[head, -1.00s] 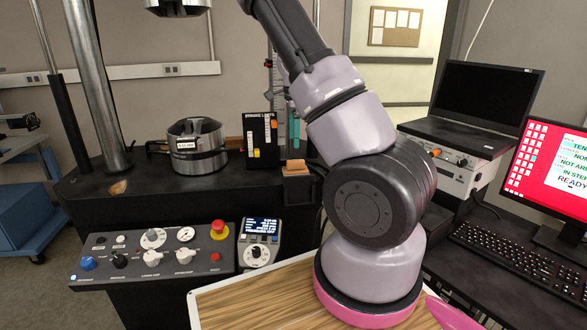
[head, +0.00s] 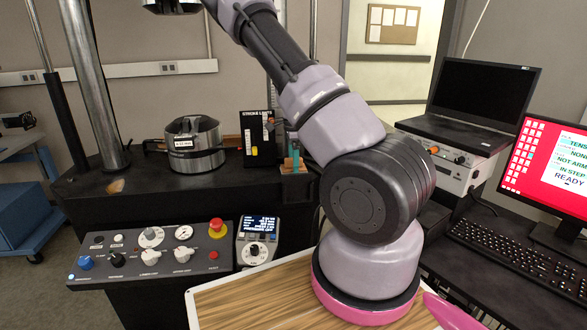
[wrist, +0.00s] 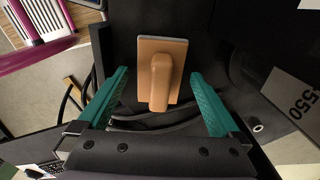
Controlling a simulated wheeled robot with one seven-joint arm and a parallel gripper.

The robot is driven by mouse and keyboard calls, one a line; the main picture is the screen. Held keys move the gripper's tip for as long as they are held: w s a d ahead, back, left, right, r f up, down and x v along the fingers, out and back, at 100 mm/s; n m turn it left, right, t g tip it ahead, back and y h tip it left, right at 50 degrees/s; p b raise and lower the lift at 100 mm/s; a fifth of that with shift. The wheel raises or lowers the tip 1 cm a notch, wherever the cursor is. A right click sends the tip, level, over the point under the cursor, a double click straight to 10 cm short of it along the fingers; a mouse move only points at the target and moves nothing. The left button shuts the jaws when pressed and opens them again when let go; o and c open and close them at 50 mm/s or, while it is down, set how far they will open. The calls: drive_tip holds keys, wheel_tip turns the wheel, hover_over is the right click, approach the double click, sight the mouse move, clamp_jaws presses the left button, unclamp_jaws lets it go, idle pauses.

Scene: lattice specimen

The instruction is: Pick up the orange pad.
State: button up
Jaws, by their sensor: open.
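The orange pad (wrist: 173,52) is a tan-orange flat block with a raised rounded grip, seen from above in the wrist view. My gripper (wrist: 158,73) is open, with one teal finger on each side of the pad and a visible gap on both sides. In the head view a teal finger of my gripper (head: 295,159) stands at the edge of the dark bench and hides most of the pad. I cannot tell exactly how far the fingertips are above the bench.
A black box with orange and yellow markers (head: 258,139) stands just left of the gripper. A round metal vessel (head: 194,147) sits farther left on the bench. A control panel (head: 150,250) with knobs is in front. A laptop (head: 478,100) is at right.

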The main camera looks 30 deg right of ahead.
drive_tip(key=c, duration=1.3)
wheel_tip(320, 180, up, 10)
drive_tip(key=shift+r, duration=0.1)
